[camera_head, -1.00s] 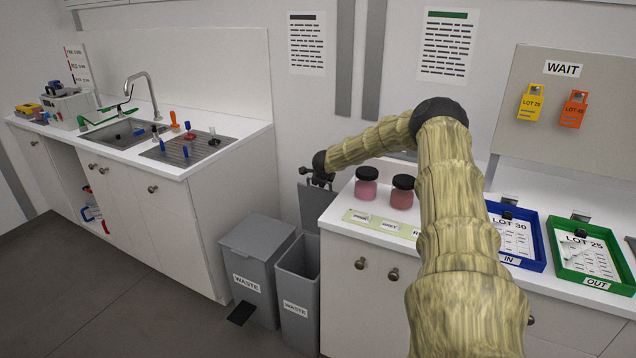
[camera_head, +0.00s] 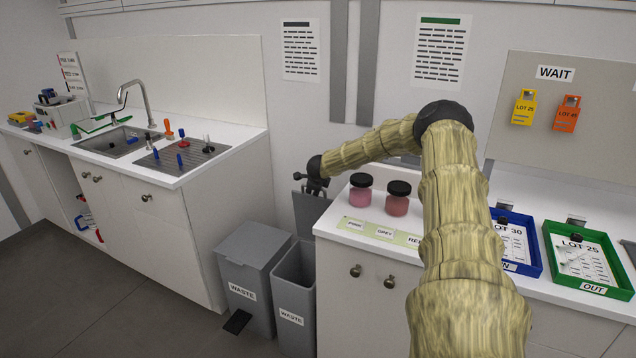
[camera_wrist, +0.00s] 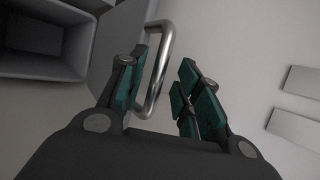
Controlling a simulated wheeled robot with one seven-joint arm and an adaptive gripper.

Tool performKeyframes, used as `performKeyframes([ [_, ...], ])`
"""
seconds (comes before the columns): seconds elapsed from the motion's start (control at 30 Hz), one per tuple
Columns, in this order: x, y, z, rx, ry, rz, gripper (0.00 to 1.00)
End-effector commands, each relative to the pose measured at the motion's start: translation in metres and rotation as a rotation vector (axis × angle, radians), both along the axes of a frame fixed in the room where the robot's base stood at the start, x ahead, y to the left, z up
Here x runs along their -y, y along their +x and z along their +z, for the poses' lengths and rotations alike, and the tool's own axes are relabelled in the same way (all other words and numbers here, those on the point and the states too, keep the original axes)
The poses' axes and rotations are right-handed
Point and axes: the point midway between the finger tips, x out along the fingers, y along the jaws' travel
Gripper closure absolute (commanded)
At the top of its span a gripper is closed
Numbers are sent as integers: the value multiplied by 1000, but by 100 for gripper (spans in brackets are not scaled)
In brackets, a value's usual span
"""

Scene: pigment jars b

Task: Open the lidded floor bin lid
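The lidded floor bin (camera_head: 294,292) is a grey box labelled WASTE beside the counter's left end. Its lid (camera_head: 309,212) stands raised at the back, roughly upright, and the bin's mouth is open. In the wrist view the open bin (camera_wrist: 45,48) is at upper left, and a bent metal handle (camera_wrist: 154,75) runs beside the lid (camera_wrist: 120,40). My gripper (camera_head: 302,184) is at the raised lid's top. In the wrist view its fingers (camera_wrist: 160,95) are spread, with the handle between them, nearer the left finger. I cannot tell whether they touch.
A second grey WASTE bin (camera_head: 252,275) with a shut lid and a black pedal (camera_head: 237,321) stands just left. The floor (camera_head: 130,315) in front is clear.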

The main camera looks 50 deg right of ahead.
Motion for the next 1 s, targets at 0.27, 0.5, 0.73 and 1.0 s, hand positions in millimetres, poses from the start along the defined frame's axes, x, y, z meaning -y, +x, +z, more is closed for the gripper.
performKeyframes([
  [0.27, -13, -11, 19, 2, -1, 1, 66],
  [0.5, -23, -20, 33, 4, -3, 1, 66],
  [0.73, -32, -29, 46, 3, -3, 0, 66],
  [1.0, -42, -39, 60, 3, -3, 0, 66],
])
